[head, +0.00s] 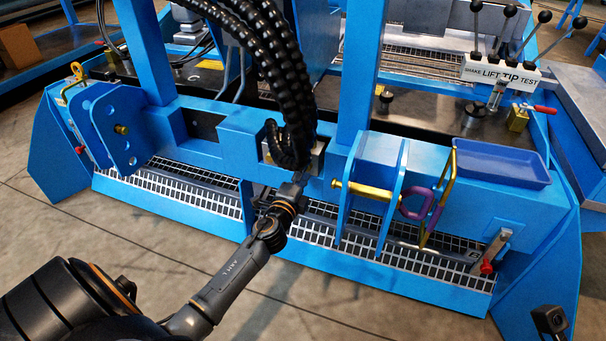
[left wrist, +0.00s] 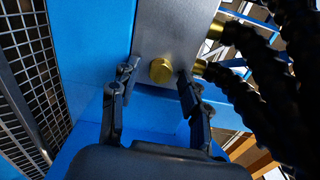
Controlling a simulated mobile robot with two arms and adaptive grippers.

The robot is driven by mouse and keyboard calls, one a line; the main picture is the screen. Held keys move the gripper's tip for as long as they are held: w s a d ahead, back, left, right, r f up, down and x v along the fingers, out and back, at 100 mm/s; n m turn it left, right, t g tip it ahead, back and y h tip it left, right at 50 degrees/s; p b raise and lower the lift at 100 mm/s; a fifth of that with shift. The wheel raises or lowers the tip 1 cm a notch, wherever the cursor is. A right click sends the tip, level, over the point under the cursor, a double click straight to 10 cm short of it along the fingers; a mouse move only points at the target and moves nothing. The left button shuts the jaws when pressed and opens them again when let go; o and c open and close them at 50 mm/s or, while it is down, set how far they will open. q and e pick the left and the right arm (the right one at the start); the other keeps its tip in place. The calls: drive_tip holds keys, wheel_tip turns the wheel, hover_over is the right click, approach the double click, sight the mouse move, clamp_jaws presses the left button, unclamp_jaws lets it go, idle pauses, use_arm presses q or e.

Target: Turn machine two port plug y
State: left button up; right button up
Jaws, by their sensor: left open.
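In the left wrist view a round brass plug (left wrist: 161,70) sits in the face of a dark grey block (left wrist: 170,30). My left gripper (left wrist: 155,78) is open, with one finger on either side of the plug. I cannot tell whether either finger touches it. Brass hose fittings (left wrist: 200,68) sit close by on the right. In the head view my left gripper (head: 300,178) is at the block (head: 318,158), just below the black hoses. The plug cannot be made out there. My right gripper's fingers do not show.
Thick black hoses (head: 275,60) hang over the block, close to my left gripper. The blue machine frame (head: 230,130) surrounds it, with metal grating (head: 190,195) below. A brass pin (head: 370,192), purple link (head: 420,205) and blue tray (head: 500,163) are to the right.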

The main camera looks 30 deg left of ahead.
use_arm(q)
drive_tip(key=v, duration=1.2)
